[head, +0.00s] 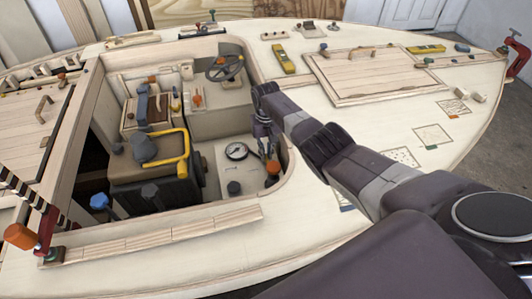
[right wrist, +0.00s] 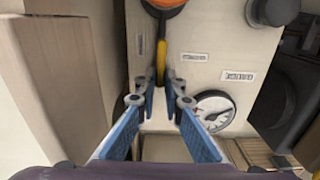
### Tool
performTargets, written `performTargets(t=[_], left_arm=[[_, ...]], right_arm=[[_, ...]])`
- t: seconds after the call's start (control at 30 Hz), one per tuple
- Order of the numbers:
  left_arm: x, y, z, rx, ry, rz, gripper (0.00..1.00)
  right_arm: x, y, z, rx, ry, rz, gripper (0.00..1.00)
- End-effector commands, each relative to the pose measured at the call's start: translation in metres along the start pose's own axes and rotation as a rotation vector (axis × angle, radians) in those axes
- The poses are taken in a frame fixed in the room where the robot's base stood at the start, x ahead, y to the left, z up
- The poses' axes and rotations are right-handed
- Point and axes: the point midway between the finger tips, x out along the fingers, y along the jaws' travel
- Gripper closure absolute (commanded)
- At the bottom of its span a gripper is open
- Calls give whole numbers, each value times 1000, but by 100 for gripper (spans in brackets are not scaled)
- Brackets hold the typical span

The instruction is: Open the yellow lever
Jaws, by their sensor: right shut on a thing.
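The yellow lever (right wrist: 161,55) shows in the right wrist view as a narrow yellow bar on the pale panel, running down from a round orange part (right wrist: 165,3). My right gripper (right wrist: 162,84) has its blue-padded fingers closed around the lower end of the lever. In the head view my right gripper (head: 265,143) reaches down into the cockpit, just above the orange part (head: 273,167). The lever itself is largely hidden there behind the fingers. My left gripper is not in view.
A round gauge (right wrist: 213,110) sits beside the fingers; it also shows in the head view (head: 236,151). A black knob (head: 234,187) stands in front of it. The seat with a yellow armrest (head: 183,150) is to the left. The cockpit rim (head: 285,125) lies close to my arm.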

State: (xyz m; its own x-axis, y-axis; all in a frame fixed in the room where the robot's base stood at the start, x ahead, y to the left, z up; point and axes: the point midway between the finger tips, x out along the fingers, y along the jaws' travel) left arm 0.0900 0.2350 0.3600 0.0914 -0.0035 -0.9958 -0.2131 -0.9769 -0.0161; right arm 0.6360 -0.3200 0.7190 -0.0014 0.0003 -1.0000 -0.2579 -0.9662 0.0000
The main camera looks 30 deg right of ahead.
Motion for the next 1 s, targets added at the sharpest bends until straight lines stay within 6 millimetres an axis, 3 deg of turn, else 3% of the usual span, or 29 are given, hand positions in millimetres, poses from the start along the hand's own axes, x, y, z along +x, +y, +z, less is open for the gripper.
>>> performTargets(t=[0.53, 0.57, 0.7, 1.0], left_arm=[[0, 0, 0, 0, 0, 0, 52], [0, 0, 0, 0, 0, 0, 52], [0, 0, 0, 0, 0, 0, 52], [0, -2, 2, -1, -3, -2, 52]], right_arm=[[-2, 0, -1, -24, 4, 0, 100], [-2, 0, -2, -24, 4, 0, 88], [-1, 0, -1, -23, 3, 0, 74], [-1, 0, -1, -22, 2, 0, 74]])
